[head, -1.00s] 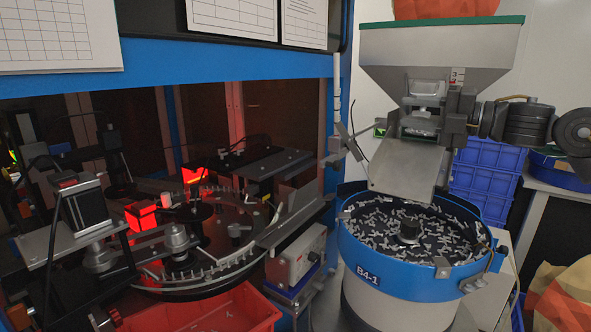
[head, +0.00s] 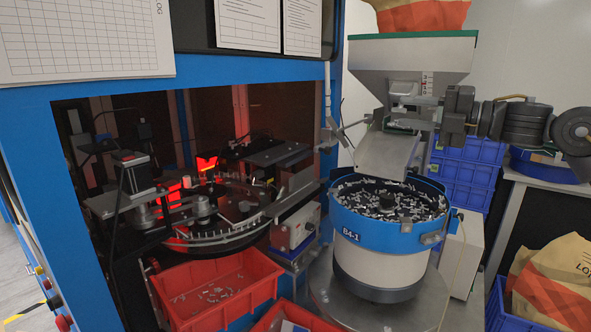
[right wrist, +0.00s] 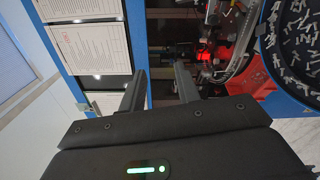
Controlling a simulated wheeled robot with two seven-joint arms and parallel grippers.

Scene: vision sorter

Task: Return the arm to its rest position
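My right arm comes in from the right edge of the head view. Its gripper (head: 425,113) is in front of the hopper's outlet, above the feeder bowl; I cannot tell if it touches the hopper. In the right wrist view, the two fingers of this gripper (right wrist: 160,72) stand apart with nothing between them. My left arm and gripper are not in view.
The grey hopper (head: 410,62) and blue-rimmed feeder bowl (head: 375,235) with small metal parts are close to the right gripper. The blue-framed sorter (head: 200,83) stands left. Red bins (head: 250,300) sit below it. Blue crates (head: 462,172) stand behind.

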